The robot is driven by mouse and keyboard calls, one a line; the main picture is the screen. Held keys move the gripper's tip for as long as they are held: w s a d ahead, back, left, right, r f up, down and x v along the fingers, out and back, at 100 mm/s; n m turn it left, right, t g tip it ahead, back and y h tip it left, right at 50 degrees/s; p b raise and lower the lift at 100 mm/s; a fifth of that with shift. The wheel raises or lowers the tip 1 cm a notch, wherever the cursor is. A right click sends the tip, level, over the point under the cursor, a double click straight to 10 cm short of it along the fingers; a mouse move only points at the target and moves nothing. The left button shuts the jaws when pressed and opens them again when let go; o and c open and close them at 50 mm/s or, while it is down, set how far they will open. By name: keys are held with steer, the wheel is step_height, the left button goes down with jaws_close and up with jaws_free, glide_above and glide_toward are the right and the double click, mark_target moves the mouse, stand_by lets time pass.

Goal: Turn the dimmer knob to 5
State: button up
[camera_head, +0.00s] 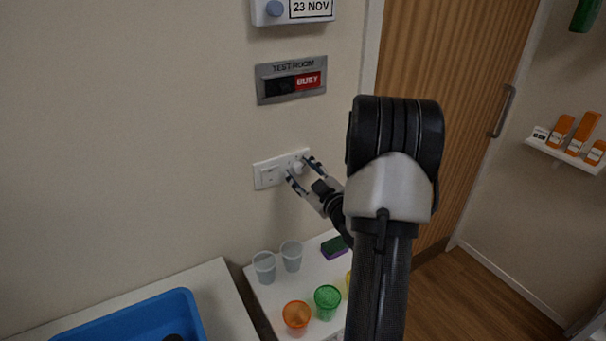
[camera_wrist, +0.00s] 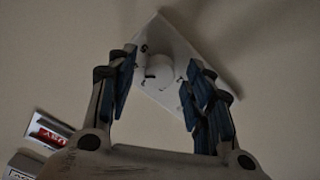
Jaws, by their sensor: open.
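The white dimmer knob (camera_head: 297,168) sits at the right part of a white wall plate (camera_head: 266,176). In the wrist view the round knob (camera_wrist: 159,69) shows on its plate (camera_wrist: 185,42), between and beyond the fingertips. My gripper (camera_head: 299,171) is open at the plate, one finger on each side of the knob. In the wrist view my gripper's fingers (camera_wrist: 155,80) are spread with a gap to the knob on both sides. I cannot tell whether either finger touches the plate.
A "TEST ROOM / BUSY" sign (camera_head: 290,79) is on the wall above, under a date display (camera_head: 291,10). Clear cups (camera_head: 264,267), an orange cup (camera_head: 296,316), a green cup (camera_head: 327,301) and a sponge (camera_head: 334,247) stand on the table below. A blue bin (camera_head: 130,322) is lower left.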

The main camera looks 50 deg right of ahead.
steer(key=shift+c, duration=0.3)
steer(key=c, duration=1)
steer(key=m, duration=0.5)
steer(key=shift+m+p, duration=0.55)
steer(key=shift+m, duration=1.85)
